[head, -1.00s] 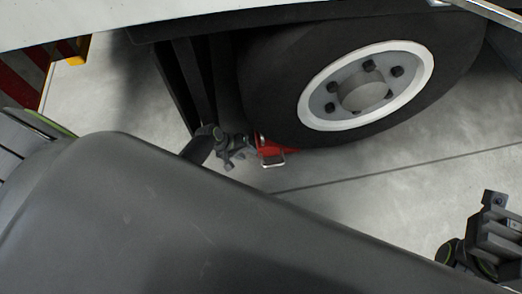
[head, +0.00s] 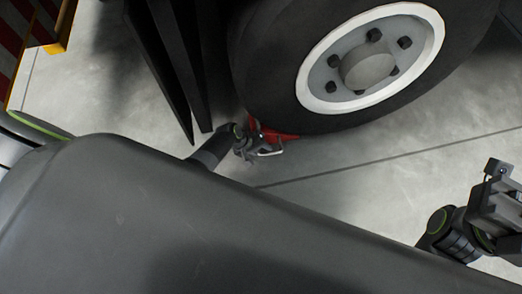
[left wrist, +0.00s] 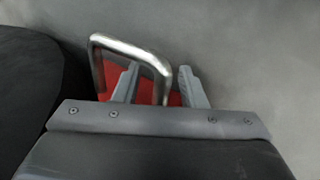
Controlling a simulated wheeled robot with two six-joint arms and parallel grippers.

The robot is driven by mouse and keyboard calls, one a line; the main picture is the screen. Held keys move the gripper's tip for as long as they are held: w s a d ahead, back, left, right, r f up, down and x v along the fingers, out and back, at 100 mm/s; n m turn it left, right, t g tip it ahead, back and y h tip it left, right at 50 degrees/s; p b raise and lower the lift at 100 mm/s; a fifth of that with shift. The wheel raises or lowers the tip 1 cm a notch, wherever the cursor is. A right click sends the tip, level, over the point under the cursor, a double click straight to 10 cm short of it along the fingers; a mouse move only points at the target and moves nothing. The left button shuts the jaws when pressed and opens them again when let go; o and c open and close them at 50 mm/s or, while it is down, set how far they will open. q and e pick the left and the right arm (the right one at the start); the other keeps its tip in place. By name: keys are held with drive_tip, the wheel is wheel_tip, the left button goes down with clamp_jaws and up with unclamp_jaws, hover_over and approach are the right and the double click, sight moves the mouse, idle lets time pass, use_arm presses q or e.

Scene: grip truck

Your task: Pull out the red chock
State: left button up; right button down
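The red chock (head: 280,136) sits on the floor against the bottom of the tyre, partly hidden by the tyre and my left gripper. Its metal handle (head: 271,152) sticks out toward me. My left gripper (head: 256,149) is at the handle. In the left wrist view, the fingers of my left gripper (left wrist: 158,68) are apart, with one leg of the silver handle (left wrist: 133,48) showing between them. Red parts of the chock (left wrist: 114,76) show behind the fingers. Whether the fingers touch the handle is unclear. My right gripper (head: 496,192) is at the right edge, away from the chock; its fingers are unclear.
The truck wheel (head: 365,65) with its dark tyre stands over the chock. Dark upright panels (head: 172,62) hang left of the tyre, close to my left arm. A yellow and red-striped structure (head: 62,28) is at the upper left. The grey floor (head: 345,185) in front is clear.

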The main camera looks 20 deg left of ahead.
use_arm(q)
clamp_jaws()
idle(0.3)
idle(1.2)
